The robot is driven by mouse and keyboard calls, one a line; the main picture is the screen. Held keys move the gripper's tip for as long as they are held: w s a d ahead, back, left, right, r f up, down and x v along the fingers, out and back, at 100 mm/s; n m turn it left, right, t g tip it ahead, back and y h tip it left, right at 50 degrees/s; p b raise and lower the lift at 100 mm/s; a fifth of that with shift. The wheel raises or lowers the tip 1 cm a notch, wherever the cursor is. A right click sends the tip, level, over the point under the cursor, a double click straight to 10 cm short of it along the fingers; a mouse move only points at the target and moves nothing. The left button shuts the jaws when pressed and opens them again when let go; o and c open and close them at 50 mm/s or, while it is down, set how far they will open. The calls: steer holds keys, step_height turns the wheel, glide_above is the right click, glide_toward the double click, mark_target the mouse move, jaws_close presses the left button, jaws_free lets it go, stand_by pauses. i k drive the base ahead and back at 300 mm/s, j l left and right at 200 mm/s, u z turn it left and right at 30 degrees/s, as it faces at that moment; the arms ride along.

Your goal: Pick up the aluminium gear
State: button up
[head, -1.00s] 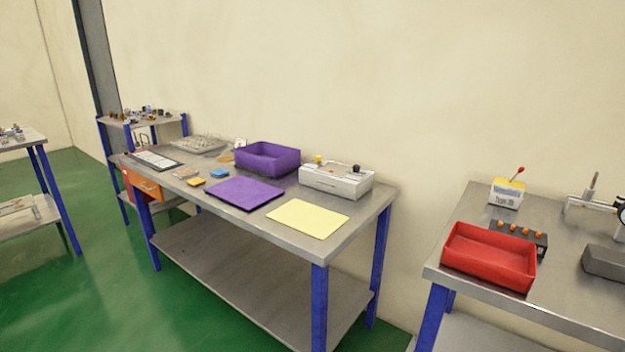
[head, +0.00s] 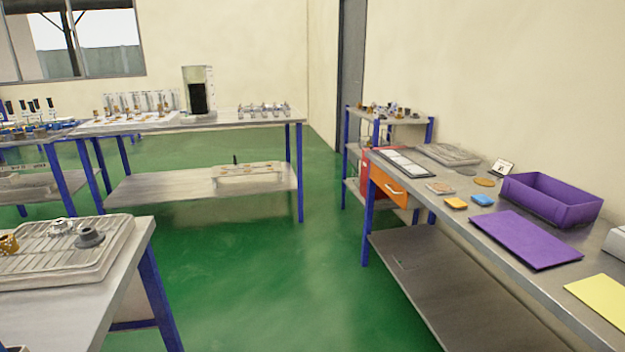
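I cannot single out the aluminium gear for certain. A ribbed metal tray (head: 65,270) on the near left table holds a dark grey round part (head: 90,237), a paler silvery part (head: 61,226) and a brass-coloured part (head: 8,244) cut by the picture edge. The parts are small, and I cannot tell whether any is the gear. My gripper is not in view.
A bench on the right carries a purple bin (head: 552,200), a purple mat (head: 525,239) and a yellow sheet (head: 602,297). A back table (head: 215,120) holds rows of small parts. Green floor (head: 255,270) lies clear between the tables.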

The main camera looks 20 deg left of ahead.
mark_target(61, 228)
steer(key=i+u, duration=0.15)
steer(key=u, duration=0.25)
steer(key=i+l+u, duration=0.15)
steer(key=u, duration=0.25)
steer(key=i+l+u, duration=0.1)
steer(key=u, duration=0.35)
steer(key=i+l+u, duration=0.1)
steer(key=u, duration=0.3)
steer(key=l+u, duration=0.25)
steer(key=u, duration=0.15)
steer(key=i+l, duration=0.05)
